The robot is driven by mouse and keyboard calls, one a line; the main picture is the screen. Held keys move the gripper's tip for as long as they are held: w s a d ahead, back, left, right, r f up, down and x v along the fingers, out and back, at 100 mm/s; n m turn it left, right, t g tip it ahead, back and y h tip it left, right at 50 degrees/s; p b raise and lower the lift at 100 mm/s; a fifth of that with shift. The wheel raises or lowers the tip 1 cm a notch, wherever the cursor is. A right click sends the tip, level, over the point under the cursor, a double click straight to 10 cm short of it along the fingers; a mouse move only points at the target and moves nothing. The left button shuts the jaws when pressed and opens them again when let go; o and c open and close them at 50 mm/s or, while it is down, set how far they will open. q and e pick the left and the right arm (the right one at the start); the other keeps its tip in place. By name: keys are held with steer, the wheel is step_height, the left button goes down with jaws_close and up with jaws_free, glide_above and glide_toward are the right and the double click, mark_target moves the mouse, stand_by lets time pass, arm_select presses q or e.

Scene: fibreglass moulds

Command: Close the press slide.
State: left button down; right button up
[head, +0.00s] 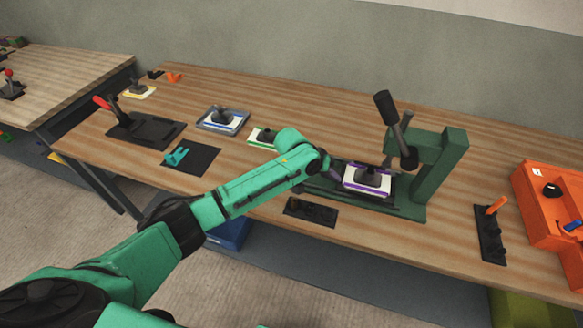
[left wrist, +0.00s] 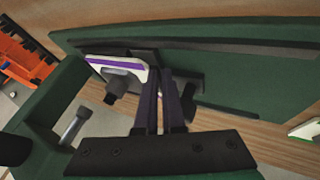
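The green press (head: 452,160) stands toward the right of the bench. Its slide carries a white plate with a purple edge and a dark knob (head: 368,181), and sits in front of and left of the upright frame. In the left wrist view the plate (left wrist: 125,64) lies just beyond and left of my fingers. My left gripper (left wrist: 160,72) has its two dark fingers close together, with nothing clearly seen between them. In the head view it is mostly hidden behind its wrist, at the plate's left side. Whether it touches the slide cannot be told. My right gripper is not in view.
The press lever (head: 388,112) stands raised with a black grip. A black holder (head: 310,210) lies in front of the press. An orange bin (head: 540,205) and a dark rack (head: 489,235) are at right. Several moulds and a red-handled clamp (head: 102,103) stand at left.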

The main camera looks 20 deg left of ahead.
mark_target(347, 182)
arm_select(q)
steer(key=shift+s+d, duration=0.1)
steer(key=shift+d, duration=1.05)
steer(key=shift+d+f, duration=0.1)
steer(key=shift+d, duration=0.4)
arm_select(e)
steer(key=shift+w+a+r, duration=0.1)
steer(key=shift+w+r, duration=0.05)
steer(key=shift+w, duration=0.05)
